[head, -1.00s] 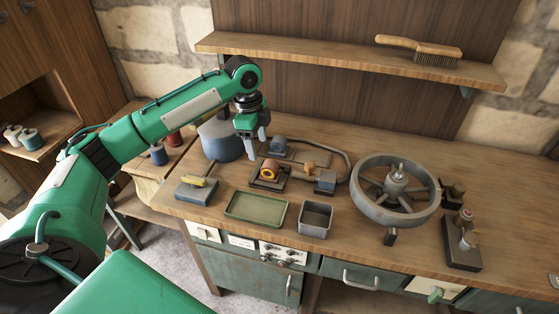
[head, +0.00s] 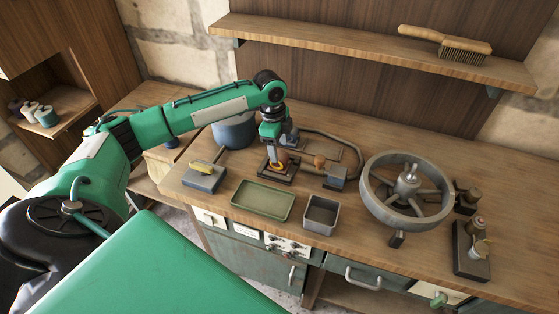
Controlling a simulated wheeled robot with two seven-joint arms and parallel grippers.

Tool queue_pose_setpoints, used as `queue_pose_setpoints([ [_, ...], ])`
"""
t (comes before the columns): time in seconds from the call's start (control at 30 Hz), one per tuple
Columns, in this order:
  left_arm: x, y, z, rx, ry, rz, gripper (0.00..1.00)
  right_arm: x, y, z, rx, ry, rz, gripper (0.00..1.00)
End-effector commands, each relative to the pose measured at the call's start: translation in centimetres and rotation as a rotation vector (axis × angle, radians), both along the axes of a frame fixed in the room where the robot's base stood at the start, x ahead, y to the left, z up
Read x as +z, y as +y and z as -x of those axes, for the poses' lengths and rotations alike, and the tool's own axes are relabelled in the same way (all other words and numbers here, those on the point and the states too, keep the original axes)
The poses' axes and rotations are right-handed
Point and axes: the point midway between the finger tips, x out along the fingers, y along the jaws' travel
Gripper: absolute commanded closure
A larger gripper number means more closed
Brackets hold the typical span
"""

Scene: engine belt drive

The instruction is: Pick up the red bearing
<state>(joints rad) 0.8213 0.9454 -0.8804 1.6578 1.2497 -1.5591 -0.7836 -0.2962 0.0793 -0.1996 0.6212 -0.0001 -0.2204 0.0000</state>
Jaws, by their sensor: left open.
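A small round part with an orange-yellow ring and reddish tint, which looks like the red bearing (head: 282,167), sits on a dark square base (head: 264,175) on the workbench. My left gripper (head: 275,157) points down right over this part, its fingers close to or around it and partly hiding it. The gripper is open. Whether the fingers touch the part cannot be told. My right gripper is not in view.
A green tray (head: 263,216) and a grey bin (head: 307,228) stand in front. A grey block with a yellow part (head: 202,180) is at left. A large spoked wheel (head: 372,203) and a small motor-like block (head: 335,178) stand to the right. A blue-grey pot (head: 238,130) is behind.

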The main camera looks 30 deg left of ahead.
Motion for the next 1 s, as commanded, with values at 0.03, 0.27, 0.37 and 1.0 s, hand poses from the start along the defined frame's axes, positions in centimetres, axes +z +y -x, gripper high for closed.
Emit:
queue_pose_setpoints([
  [0.03,-0.6,0.0,0.1,0.000,0.005,0.000,0.36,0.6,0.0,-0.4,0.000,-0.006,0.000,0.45],
  [0.27,-3.8,-0.2,0.0,0.000,0.003,0.000,0.36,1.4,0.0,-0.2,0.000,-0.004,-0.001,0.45],
  [0.37,-4.2,-0.3,0.0,0.000,0.001,-0.001,0.36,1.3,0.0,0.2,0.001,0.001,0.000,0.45],
  [1.0,-4.1,-0.2,-0.1,0.000,-0.001,0.000,1.00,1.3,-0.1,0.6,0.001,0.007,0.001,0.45],
])
